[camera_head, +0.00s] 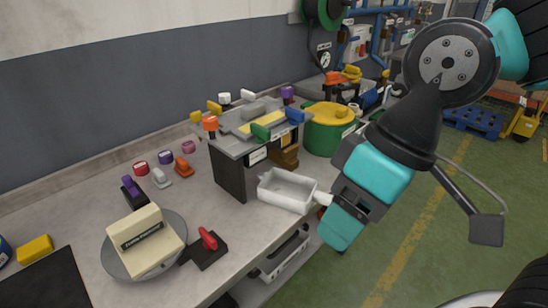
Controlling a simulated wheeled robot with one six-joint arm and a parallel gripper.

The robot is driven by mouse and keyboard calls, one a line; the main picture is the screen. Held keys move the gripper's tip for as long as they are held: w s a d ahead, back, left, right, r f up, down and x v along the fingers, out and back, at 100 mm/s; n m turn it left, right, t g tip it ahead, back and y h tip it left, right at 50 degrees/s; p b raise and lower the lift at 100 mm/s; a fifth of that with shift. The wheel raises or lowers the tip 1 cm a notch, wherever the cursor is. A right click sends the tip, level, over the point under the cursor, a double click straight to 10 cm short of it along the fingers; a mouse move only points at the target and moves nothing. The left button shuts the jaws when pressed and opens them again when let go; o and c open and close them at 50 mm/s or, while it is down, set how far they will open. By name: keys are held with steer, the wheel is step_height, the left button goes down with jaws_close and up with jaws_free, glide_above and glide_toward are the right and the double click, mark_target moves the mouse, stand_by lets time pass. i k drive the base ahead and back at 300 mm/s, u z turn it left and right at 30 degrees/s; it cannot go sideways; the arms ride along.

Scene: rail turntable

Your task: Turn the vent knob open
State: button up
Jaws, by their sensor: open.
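No knob carries a vent label that I can read, so I cannot tell which one is the vent knob. Candidates on the grey bench are a red handle (208,239) on a black base at the front and a purple handle (131,186) on a dark base at the left. A green round pot (322,137) with a yellow lid (331,112) and a small knob on top stands behind the box stand. My gripper (352,205), teal and black, is open right of the bench edge. Its fingertips are partly hidden, and the white tray's handle ends beside it.
A white open tray (287,191) juts at the bench edge, close to my gripper. A grey box stand (230,172) with colored blocks on top rises mid-bench. A cream block (145,239) sits on a round grey plate (112,262). Green floor (440,230) at right is mostly clear.

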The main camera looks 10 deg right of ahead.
mark_target(224, 98)
steer(key=u, duration=0.55)
steer(key=k, duration=0.65)
steer(key=u, duration=0.65)
steer(key=i, duration=1.5)
steer(key=z, duration=0.8)
